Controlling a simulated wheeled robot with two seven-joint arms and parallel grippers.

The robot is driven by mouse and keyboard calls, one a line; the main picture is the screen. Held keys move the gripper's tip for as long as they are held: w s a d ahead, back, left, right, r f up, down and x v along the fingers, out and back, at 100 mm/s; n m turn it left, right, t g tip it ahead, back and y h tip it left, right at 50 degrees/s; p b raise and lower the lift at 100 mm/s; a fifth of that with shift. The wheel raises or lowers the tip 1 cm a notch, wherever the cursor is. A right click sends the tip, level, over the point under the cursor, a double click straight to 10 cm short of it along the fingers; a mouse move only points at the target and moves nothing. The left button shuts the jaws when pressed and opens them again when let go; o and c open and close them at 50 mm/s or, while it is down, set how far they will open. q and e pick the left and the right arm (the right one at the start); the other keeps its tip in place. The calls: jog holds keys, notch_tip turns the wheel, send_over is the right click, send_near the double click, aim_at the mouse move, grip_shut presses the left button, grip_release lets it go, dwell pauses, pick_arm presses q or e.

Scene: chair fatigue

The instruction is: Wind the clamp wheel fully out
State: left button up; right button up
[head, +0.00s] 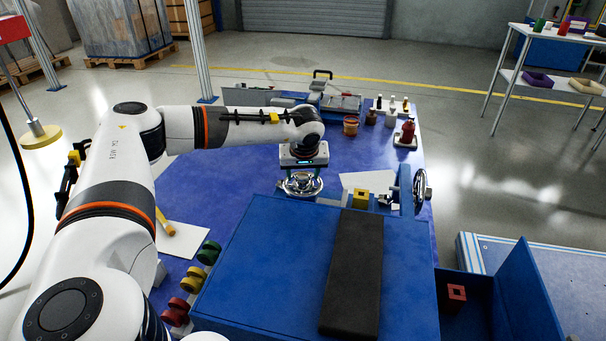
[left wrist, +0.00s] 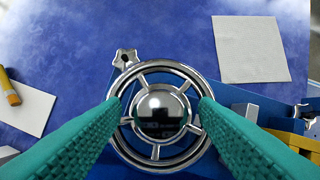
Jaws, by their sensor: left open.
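A chrome handwheel (left wrist: 160,113) with several spokes and a domed hub fills the middle of the left wrist view. In the head view this wheel (head: 300,187) sits at the back edge of the blue fixture (head: 265,250). My left gripper (left wrist: 161,103) is open, with a green ribbed finger on each side of the wheel. The fingers overlap the rim in the picture; I cannot tell whether they touch it. In the head view the left gripper (head: 302,179) points down over the wheel. My right gripper is not in view.
A second handwheel (head: 420,187) stands upright at the fixture's right. A black pad (head: 352,270) lies on the fixture. A yellow block (head: 361,199) is right of the near wheel. The blue table (head: 215,185) left of the wheel is mostly clear.

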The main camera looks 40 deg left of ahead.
pick_arm(q)
jog(key=c, duration=1)
jog(key=shift+o, duration=0.2)
